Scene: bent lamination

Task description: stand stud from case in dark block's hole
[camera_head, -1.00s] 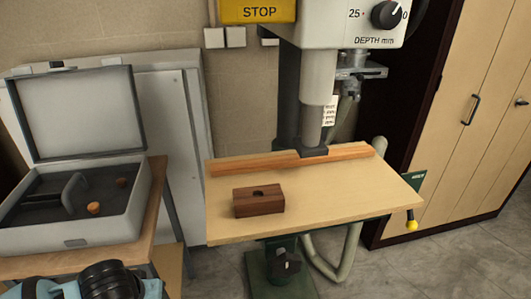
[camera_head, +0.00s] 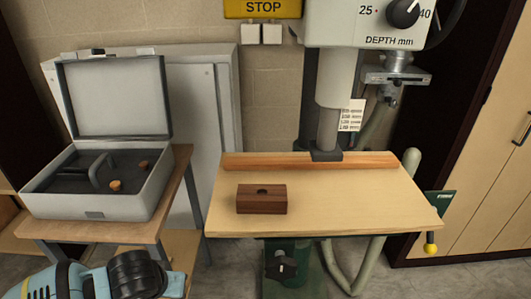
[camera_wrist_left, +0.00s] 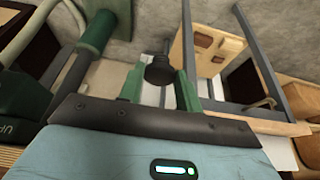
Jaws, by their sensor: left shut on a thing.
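The dark brown block (camera_head: 262,202) lies on the drill press's pale board, with a dark hole in its top. The open grey case (camera_head: 100,205) stands to its left, lid up, with two orange-brown pieces (camera_head: 116,186) in its dark lining. In the left wrist view, my left gripper (camera_wrist_left: 160,82) has green fingers shut on a dark, round-headed piece with a thin shank, seemingly the stud (camera_wrist_left: 160,70). Its lower part is hidden between the fingers. In the head view only part of my left arm shows at the lower left, short of the board. My right gripper is out of view.
A wooden fence (camera_head: 370,160) runs along the back of the board (camera_head: 350,210), under the drill press head (camera_head: 370,25). The case rests on a side table (camera_head: 165,205). The board is clear right of the block. A gap separates table and board.

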